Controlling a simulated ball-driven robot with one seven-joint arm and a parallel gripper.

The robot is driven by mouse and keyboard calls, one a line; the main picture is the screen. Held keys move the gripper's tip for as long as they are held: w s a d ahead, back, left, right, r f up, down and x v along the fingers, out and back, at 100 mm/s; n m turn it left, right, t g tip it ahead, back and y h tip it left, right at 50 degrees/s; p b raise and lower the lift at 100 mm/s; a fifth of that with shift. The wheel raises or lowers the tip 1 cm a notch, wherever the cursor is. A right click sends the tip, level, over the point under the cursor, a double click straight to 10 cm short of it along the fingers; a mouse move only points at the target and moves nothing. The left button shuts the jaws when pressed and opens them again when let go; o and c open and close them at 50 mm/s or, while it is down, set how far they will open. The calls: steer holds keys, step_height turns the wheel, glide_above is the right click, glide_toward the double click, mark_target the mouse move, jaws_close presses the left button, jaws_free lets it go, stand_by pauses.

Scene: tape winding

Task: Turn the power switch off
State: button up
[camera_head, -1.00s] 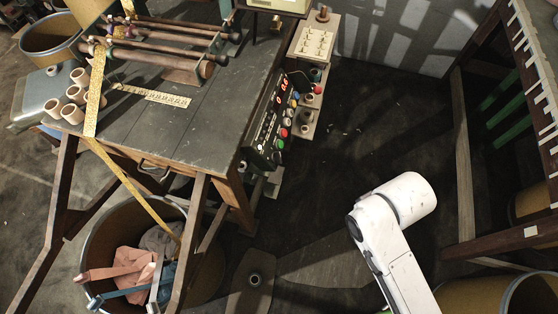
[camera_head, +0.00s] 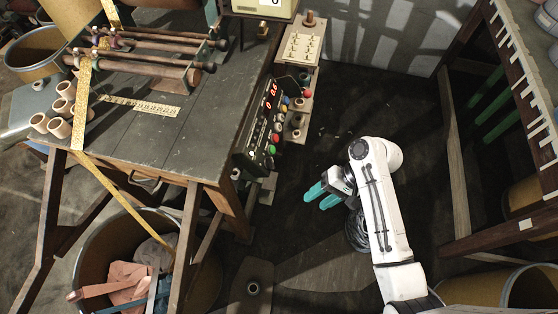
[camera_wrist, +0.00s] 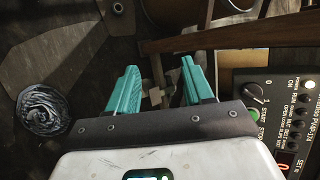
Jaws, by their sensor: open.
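The control panel (camera_head: 262,122) is a black box with red digits and coloured buttons on the right side of the workbench. In the wrist view the panel (camera_wrist: 278,107) is at the right, with a dark knob by a "0" and a green button. The words "POWER" and "ON" show near a bright round spot at the picture's right edge.
The wooden workbench (camera_head: 140,130) with rods and spools fills the left. A bin (camera_head: 82,255) with cloth stands below it. A wooden rack (camera_head: 490,130) stands at the right. Open dark floor (camera_head: 345,115) lies between the bench and the rack.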

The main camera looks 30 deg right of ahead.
mark_target(270, 163)
steer(key=shift+o, duration=1.1)
steer(key=w+d+r+m+t+y, duration=0.2)
steer(key=w+m+y, duration=0.1)
steer(key=w, duration=0.3)
steer(key=shift+w+d+m+t+y, duration=0.15)
steer(key=shift+d+m+t+y, duration=0.15)
steer(key=shift+d, duration=0.05)
steer(key=w+d+r+m+t+y, duration=0.2)
steer(key=w+r, duration=0.1)
steer(key=w, duration=0.1)
steer(key=x, duration=1)
steer(key=shift+r, duration=0.25)
steer(key=shift+a, duration=0.1)
steer(key=c, duration=1.1)
